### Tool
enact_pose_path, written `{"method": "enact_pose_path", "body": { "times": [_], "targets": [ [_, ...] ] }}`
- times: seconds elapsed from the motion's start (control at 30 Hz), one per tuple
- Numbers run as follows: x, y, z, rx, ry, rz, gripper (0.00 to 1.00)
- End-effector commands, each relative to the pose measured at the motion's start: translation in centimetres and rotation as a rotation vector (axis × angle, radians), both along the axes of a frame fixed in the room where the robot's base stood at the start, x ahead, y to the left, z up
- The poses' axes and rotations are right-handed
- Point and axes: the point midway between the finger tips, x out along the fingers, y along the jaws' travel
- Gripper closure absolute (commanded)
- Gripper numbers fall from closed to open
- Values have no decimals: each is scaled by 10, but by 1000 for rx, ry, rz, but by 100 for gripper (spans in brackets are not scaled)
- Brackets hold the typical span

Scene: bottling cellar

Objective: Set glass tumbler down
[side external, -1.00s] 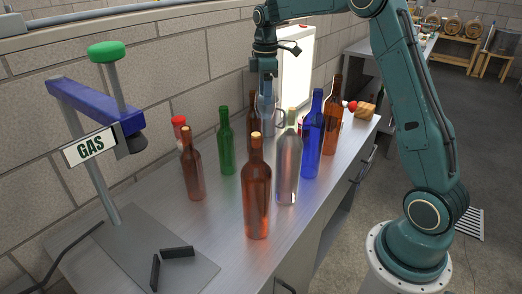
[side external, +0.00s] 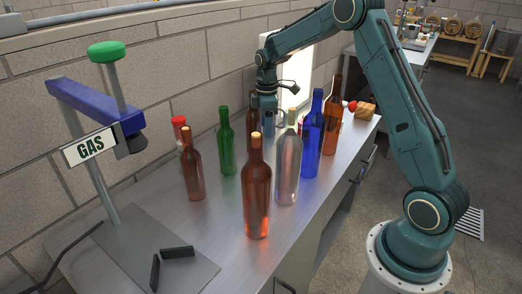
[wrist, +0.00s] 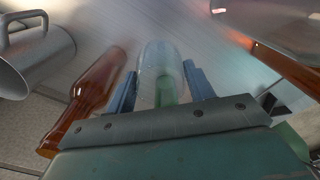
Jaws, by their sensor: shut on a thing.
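A clear glass tumbler (wrist: 160,62) is between the two fingers of my gripper (wrist: 162,88) in the wrist view. The fingers are shut on its sides. In the side view my gripper (side external: 267,124) points down among the bottles, low over the back part of the bench. The tumbler is hard to make out there behind the bottles, and I cannot tell whether its base touches the bench.
Green (side external: 226,145), clear (side external: 288,170), blue (side external: 312,140) and brown (side external: 257,190) bottles stand around. The bench front left holds a gas stand (side external: 100,150).

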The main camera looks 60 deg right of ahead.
Motion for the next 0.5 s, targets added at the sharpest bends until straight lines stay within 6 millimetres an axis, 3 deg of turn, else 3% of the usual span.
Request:
{"method": "enact_pose_path", "body": {
  "times": [0.23, 0.5],
  "targets": [
    [-1, 0, -39, 1, 2, 0, 72],
    [0, 0, -47, -1, -1, 0, 72]
  ]
}}
